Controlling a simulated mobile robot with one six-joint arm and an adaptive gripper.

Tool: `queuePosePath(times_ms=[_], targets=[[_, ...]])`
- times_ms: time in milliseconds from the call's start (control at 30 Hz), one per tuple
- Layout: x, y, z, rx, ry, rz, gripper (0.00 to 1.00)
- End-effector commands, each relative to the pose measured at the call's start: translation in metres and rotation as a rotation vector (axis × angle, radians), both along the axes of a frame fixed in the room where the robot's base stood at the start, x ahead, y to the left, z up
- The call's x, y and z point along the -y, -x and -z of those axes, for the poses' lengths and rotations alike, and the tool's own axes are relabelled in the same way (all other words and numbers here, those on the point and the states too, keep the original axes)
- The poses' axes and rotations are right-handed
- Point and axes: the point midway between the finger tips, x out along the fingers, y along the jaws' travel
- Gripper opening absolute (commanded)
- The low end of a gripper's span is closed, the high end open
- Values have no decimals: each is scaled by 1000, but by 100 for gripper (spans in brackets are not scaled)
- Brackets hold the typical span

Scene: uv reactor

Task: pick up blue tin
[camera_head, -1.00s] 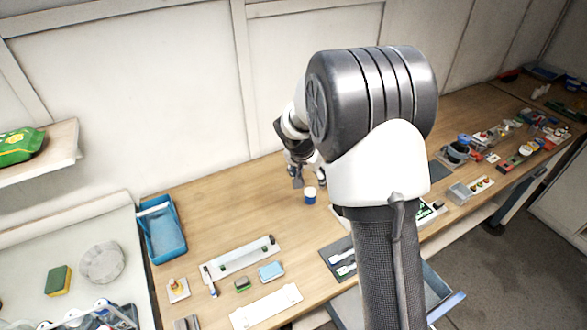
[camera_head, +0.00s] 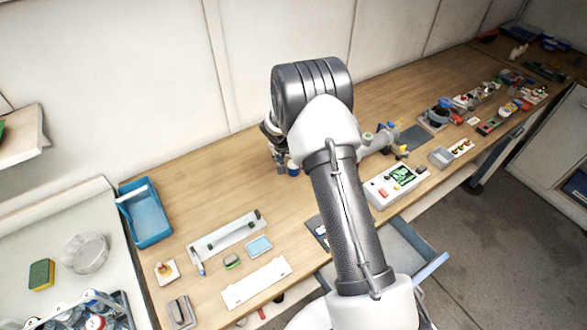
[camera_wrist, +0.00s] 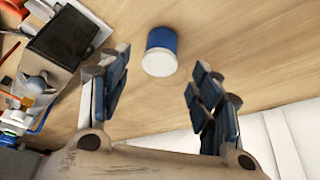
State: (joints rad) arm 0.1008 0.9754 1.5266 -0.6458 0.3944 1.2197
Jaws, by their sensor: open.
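The blue tin (camera_wrist: 162,48) is a small blue cylinder with a white end, standing on the wooden bench. In the wrist view it is ahead of the fingertips, near the middle of the gap and apart from both fingers. My gripper (camera_wrist: 160,85) is open and empty, with its two fingers spread wide. In the head view the blue tin (camera_head: 293,168) shows just right of my gripper (camera_head: 281,166), partly hidden by my arm.
The wooden bench (camera_head: 200,190) has clear room left of the tin. A blue tray (camera_head: 124,215) stands at the left end. A white panel with a green screen (camera_head: 398,185) lies to the right, near a dark mat (camera_head: 408,138). A wall stands behind the bench.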

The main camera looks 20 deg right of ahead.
Motion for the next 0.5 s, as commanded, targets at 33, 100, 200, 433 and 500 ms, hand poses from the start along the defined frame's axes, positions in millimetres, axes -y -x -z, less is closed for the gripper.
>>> queuePosePath(times_ms=[33, 100, 200, 433, 500], targets=[[1, -1, 5, -1, 0, 0, 58], [4, -2, 15, -3, 0, 1, 58], [7, -6, 30, -2, -1, 0, 58], [13, -13, 47, 1, -1, 0, 58], [13, -13, 47, 1, 0, 0, 58]])
